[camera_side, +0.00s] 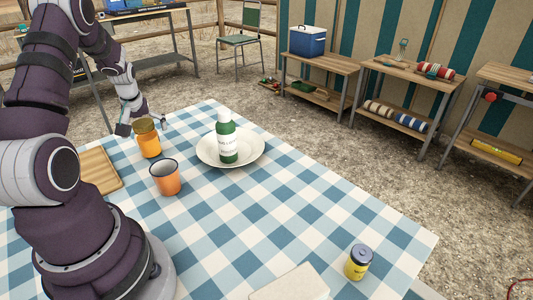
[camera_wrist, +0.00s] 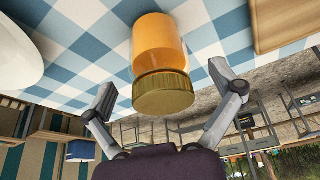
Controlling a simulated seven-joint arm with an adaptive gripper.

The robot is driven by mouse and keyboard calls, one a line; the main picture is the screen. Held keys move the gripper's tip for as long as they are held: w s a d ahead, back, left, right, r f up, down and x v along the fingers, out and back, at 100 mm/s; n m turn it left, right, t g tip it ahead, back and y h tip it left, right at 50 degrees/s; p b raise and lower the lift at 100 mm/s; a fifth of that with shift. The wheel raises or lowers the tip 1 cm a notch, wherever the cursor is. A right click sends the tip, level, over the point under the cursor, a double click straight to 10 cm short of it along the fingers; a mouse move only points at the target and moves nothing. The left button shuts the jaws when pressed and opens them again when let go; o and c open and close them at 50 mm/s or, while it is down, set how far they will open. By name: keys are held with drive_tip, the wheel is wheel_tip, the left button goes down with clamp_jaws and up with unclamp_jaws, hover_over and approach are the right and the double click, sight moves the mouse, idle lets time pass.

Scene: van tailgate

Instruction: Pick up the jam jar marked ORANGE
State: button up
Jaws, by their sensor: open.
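An orange jar with a gold lid (camera_side: 149,141) stands upright on the blue-and-white checked cloth at the table's far left. No ORANGE marking can be read on it. My gripper (camera_side: 143,125) is at the jar's lid height, with one finger showing on either side of it. In the wrist view the jar (camera_wrist: 158,42) appears upside down, its lid towards my gripper (camera_wrist: 163,87). The fingers are spread wide, with a clear gap on both sides of the jar, and do not touch it.
An orange cup (camera_side: 165,180) stands close in front of the jar, and a wooden board (camera_side: 98,170) lies to its left. A plate (camera_side: 252,147) holds a green bottle (camera_side: 226,140). A small yellow jar (camera_side: 358,263) stands at the near right. The cloth's middle is clear.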

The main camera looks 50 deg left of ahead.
drive_tip(key=shift+x, duration=1.1)
drive_tip(key=shift+c, duration=0.4)
drive_tip(key=c, duration=1.2)
